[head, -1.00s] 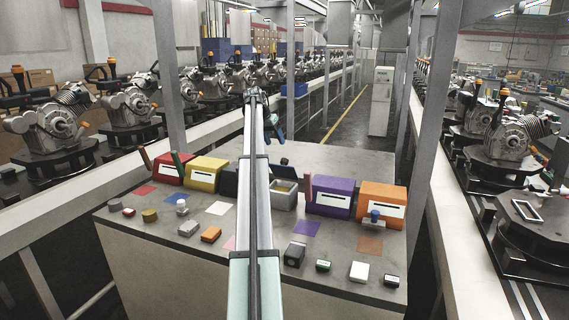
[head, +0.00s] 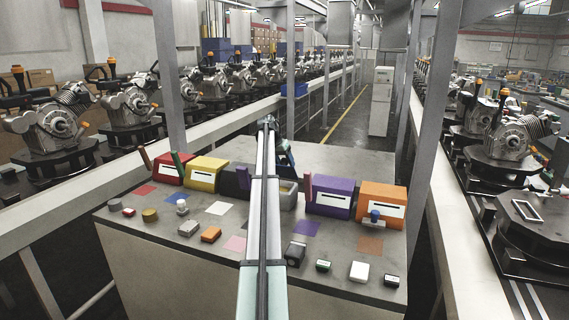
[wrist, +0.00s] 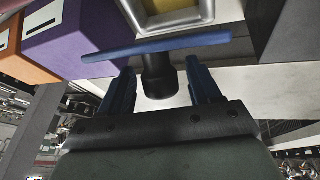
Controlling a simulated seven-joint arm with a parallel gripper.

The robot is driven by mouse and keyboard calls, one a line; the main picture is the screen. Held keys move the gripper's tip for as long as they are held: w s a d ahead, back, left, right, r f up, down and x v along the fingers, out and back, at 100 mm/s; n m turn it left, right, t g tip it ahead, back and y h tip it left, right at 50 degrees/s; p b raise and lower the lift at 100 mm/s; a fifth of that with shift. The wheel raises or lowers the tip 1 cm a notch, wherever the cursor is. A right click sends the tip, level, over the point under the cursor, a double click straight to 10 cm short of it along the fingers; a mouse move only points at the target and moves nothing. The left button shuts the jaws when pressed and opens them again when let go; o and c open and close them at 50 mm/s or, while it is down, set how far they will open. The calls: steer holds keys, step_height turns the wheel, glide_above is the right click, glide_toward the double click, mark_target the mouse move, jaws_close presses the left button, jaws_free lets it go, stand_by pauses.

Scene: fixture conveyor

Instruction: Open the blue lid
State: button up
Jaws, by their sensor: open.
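The blue lid (wrist: 160,46) shows edge-on in the wrist view as a thin blue slab, with a black knob (wrist: 158,78) on the side facing me. It stands raised at the far side of a grey box (wrist: 213,16), whose open top and yellowish inside show beyond it. My gripper (wrist: 160,70) is open, with one blue finger on each side of the knob and a gap on both sides. In the head view, my arm hides most of the lid and part of the box (head: 289,198).
A purple box (head: 318,207) and an orange box (head: 371,211) stand to the right. A dark box, a yellow box (head: 207,182) and a red box (head: 171,175) stand to the left. Several small blocks and coloured patches lie along the table's front (head: 330,284).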

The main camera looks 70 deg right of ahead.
jaws_close()
stand_by(0.7)
